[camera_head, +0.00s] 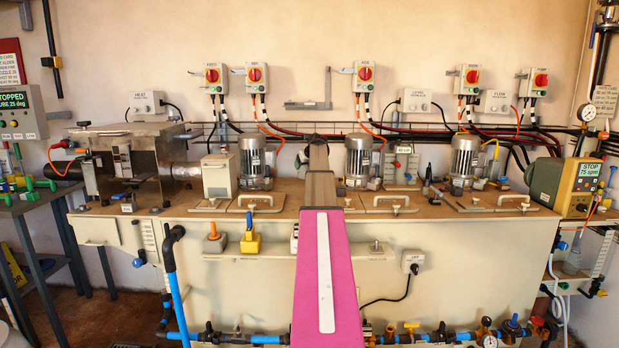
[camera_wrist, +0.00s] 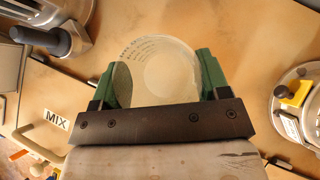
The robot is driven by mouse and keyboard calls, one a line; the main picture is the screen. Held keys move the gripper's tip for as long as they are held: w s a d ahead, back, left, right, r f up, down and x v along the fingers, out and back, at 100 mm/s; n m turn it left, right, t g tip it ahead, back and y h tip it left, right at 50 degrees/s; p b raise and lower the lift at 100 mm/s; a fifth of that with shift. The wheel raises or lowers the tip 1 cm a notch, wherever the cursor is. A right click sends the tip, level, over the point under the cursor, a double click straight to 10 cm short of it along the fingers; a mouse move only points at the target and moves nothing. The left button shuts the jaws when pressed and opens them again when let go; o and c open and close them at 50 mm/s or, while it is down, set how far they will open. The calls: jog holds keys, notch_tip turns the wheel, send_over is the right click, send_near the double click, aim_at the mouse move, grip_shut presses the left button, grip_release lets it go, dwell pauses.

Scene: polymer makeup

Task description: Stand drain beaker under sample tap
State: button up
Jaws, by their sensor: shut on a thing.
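The drain beaker (camera_wrist: 160,72) is a clear round vessel with printed marks, seen from above in the wrist view. My gripper (camera_wrist: 157,80) is shut on it, with a green finger against each side. Tan bench top shows behind the beaker; I cannot tell whether it touches the bench. In the head view my pink arm reaches over the bench and hides the gripper and beaker. I cannot tell which fitting is the sample tap.
Several motors, such as the left one (camera_head: 255,163), and lids with handles crowd the tank top (camera_head: 290,208). A MIX label (camera_wrist: 56,121) and a handle (camera_wrist: 45,140) lie left of my gripper. A round fitting with a yellow block (camera_wrist: 295,94) is at right.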

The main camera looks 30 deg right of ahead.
jog(key=d, duration=0.1)
jog(key=d+f, duration=0.1)
jog(key=shift+d+f, duration=0.3)
jog(key=shift+d, duration=0.05)
jog(key=shift+f, duration=2.05)
jog(key=shift+f, duration=0.15)
jog(key=o, duration=1)
